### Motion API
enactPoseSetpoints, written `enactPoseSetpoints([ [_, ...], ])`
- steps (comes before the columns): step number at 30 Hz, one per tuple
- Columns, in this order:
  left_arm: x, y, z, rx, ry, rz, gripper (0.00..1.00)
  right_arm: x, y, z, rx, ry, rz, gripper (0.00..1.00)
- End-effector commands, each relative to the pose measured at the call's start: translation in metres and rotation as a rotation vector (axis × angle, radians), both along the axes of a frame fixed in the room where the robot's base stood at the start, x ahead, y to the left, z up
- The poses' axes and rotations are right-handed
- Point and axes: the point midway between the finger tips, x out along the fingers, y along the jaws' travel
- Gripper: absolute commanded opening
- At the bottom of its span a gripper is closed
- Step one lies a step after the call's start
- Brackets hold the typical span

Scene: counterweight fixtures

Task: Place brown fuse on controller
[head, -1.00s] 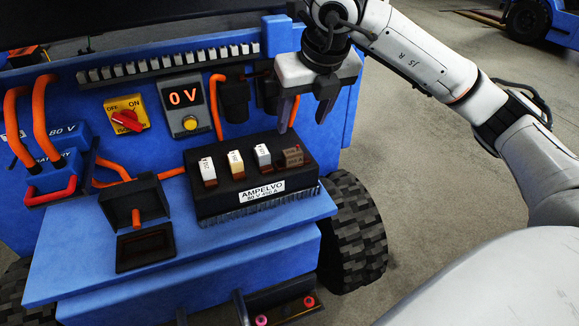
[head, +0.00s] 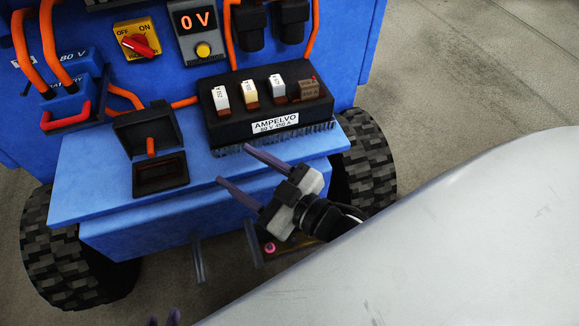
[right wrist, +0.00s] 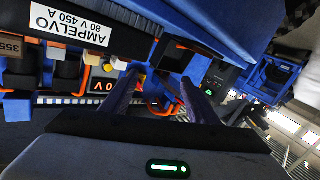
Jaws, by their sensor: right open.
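The brown fuse (head: 309,90) sits at the right end of the top of the black controller (head: 222,131), which is labelled AMPELVO. White, yellow and grey-white fuses stand in a row to its left. My right gripper (head: 232,164) is open and empty, in front of and below the controller, with its fingers pointing up and left, apart from the fuse. The controller's label also shows in the right wrist view (right wrist: 70,25), with nothing between the fingers (right wrist: 158,90).
A black box with its lid raised (head: 160,178) stands left of the controller on the blue shelf (head: 90,190). A red and yellow switch (head: 138,42), a display reading 0 V (head: 197,25) and orange cables are behind.

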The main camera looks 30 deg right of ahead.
Motion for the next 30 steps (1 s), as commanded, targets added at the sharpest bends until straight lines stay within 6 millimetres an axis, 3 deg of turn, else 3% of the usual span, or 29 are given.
enactPoseSetpoints([
  [1, 0.0, 0.0, 0.0, 0.0, 0.0, 0.0, 0.29, -0.023, -0.01, -0.042, 0.04, 0.164, -0.059, 0.54],
  [3, 0.0, 0.0, 0.0, 0.0, 0.001, 0.0, 0.29, -0.055, -0.017, -0.088, 0.075, 0.352, -0.112, 0.54],
  [6, -0.001, 0.0, -0.001, 0.001, 0.002, -0.001, 0.29, -0.097, -0.02, -0.131, 0.112, 0.551, -0.152, 0.54],
  [9, -0.001, 0.0, -0.002, 0.002, 0.004, -0.001, 0.29, -0.125, -0.02, -0.153, 0.134, 0.666, -0.168, 0.54],
  [13, -0.002, 0.0, -0.003, 0.002, 0.007, -0.001, 0.29, -0.139, -0.018, -0.162, 0.145, 0.718, -0.172, 0.54],
  [30, -0.002, 0.0, -0.004, 0.002, 0.008, -0.001, 0.29, -0.138, -0.018, -0.162, 0.144, 0.716, -0.171, 0.54],
])
